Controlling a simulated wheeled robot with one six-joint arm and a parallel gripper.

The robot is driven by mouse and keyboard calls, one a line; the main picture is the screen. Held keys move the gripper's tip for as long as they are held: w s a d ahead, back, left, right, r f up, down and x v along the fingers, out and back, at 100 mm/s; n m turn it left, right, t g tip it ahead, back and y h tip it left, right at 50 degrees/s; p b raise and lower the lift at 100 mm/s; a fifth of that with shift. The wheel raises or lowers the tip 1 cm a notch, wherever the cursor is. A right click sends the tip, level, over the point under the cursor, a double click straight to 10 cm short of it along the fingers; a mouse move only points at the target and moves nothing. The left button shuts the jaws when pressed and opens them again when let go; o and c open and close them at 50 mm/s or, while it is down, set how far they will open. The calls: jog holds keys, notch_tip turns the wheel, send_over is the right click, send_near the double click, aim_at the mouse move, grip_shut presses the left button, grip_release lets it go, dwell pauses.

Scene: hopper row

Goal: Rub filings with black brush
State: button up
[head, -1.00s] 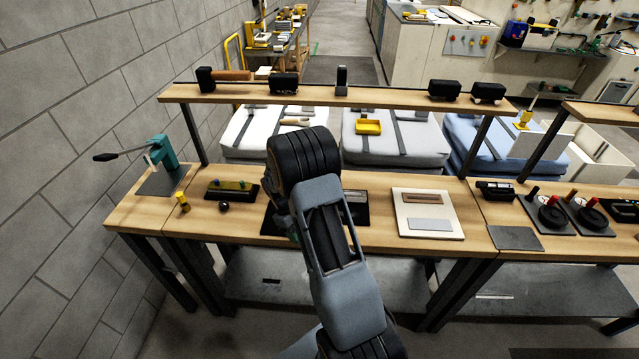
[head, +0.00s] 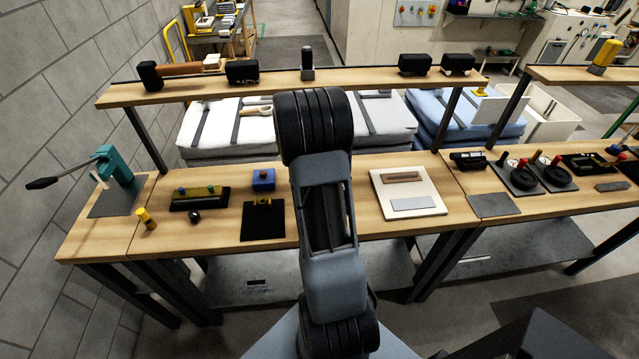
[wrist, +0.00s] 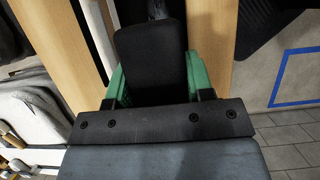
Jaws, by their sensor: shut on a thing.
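In the wrist view, a black block (wrist: 150,60), which appears to be the black brush, sits between the green fingers of my gripper (wrist: 157,62). My gripper is shut on it. A wooden edge lies beyond it on either side, and what its underside touches is hidden. In the head view my arm hides the gripper and the brush. I cannot make out the filings. A white board (head: 379,182) with a brown strip (head: 403,177) and a grey plate (head: 414,203) lies on the bench to the right of my arm.
A black mat (head: 262,230) and a blue box (head: 263,179) are left of my arm. A teal lever press (head: 115,168) stands at the far left. A raised shelf (head: 350,84) bearing black blocks runs along the back. Bench surface beside the white board is clear.

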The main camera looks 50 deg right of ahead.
notch_tip(320, 180, down, 7)
jog(key=b, duration=0.5)
jog(key=shift+s+d+p, duration=0.4)
jog(key=shift+s+d, duration=1.15)
jog(key=shift+d, duration=0.3)
jog(key=shift+w+a, duration=0.75)
jog(key=shift+a, duration=0.15)
jog(key=shift+f+b, duration=0.35)
jog(key=shift+f, duration=0.2)
